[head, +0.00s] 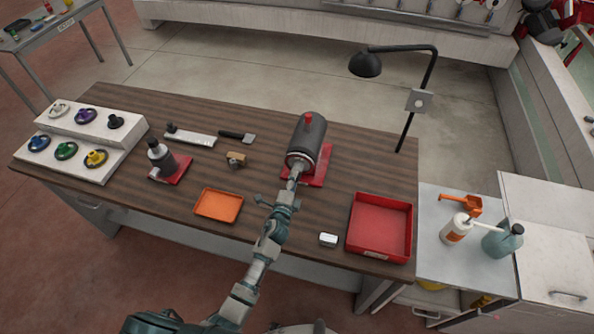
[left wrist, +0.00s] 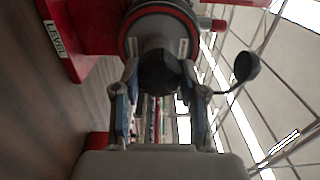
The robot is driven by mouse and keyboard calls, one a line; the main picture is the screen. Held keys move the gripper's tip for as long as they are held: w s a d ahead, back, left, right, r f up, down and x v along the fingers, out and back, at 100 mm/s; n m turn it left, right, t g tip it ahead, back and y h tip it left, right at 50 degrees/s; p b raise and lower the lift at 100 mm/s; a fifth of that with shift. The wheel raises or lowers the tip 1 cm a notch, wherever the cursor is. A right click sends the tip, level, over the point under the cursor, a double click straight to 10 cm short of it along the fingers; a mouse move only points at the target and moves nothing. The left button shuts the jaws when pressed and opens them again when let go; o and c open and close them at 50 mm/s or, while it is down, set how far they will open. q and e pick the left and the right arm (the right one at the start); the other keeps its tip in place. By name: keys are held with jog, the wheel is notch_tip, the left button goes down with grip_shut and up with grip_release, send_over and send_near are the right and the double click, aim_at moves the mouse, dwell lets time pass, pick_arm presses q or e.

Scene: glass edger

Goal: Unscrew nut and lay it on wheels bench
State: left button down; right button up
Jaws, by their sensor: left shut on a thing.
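A dark, faceted nut (left wrist: 158,72) shows in the left wrist view at the front centre of a grey round housing with a red ring. My left gripper (left wrist: 158,88) is shut on the nut, one finger on each side. In the head view my left gripper (head: 296,174) reaches the near end of the grey cylindrical machine (head: 308,134), which stands on a red base (head: 320,178); the nut is hidden there. Whether the nut still touches the spindle is hard to tell. A grey table with a small label (head: 66,28) stands far left. My right gripper is not in view.
A stepped white rack (head: 115,137) with several coloured handwheels stands at the bench's left. An orange tray (head: 218,204), a red tray (head: 380,227), a small white block (head: 328,240) and a black lamp (head: 366,65) surround the machine. Bottles stand on the right cart.

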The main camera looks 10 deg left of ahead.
pick_arm(q)
jog(key=n, duration=0.8)
jog(key=shift+n, duration=0.4)
jog(key=n, duration=1)
jog(key=shift+s+n, duration=0.15)
jog(key=shift+n, duration=0.15)
jog(key=shift+s, duration=0.65)
jog(key=shift+s, duration=1.7)
